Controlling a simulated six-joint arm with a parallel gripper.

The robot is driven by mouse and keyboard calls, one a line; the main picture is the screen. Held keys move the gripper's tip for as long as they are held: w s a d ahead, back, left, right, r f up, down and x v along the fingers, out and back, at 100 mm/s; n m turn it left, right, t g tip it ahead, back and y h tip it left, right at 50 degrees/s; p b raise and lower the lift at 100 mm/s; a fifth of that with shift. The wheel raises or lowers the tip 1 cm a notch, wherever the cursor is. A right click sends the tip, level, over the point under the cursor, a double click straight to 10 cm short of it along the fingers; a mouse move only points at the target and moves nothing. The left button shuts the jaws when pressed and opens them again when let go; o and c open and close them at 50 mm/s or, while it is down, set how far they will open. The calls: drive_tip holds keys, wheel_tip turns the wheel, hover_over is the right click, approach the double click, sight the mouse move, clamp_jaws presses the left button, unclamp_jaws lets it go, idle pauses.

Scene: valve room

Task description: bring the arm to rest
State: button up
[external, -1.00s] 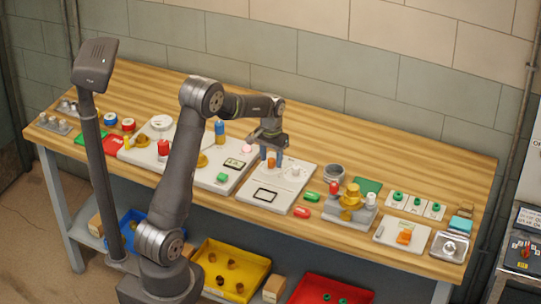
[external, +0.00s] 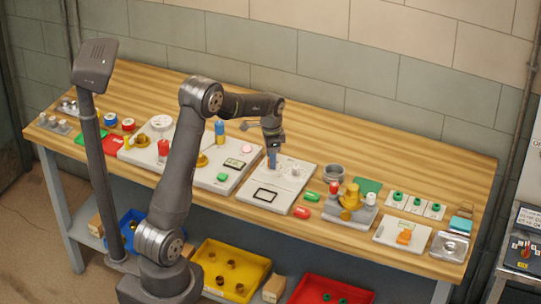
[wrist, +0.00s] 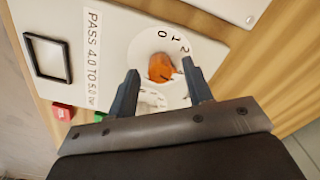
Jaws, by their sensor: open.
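My gripper (external: 271,162) points down over the middle white panel (external: 260,204) on the bench in the external view. In the wrist view, my gripper (wrist: 164,88) has its two fingers apart, with nothing held between them. An orange knob (wrist: 160,68) sits on a round white dial (wrist: 143,45) marked 0, 1, 2, just beyond the fingertips. Whether the fingers touch the dial cannot be told. A black square frame (wrist: 47,55) lies on the same panel, beside a label reading PASS 4.0 TO 5.0.
A larger panel with a blue cylinder (external: 219,131) stands to the left. A valve block with a yellow part (external: 350,199) stands to the right, with green (external: 312,196) and red (external: 301,212) pieces between. The bench back (external: 380,150) is clear. A post (external: 93,160) stands left of my arm.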

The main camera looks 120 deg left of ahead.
drive_tip(key=shift+m, duration=1.1)
drive_tip(key=shift+r, duration=0.95)
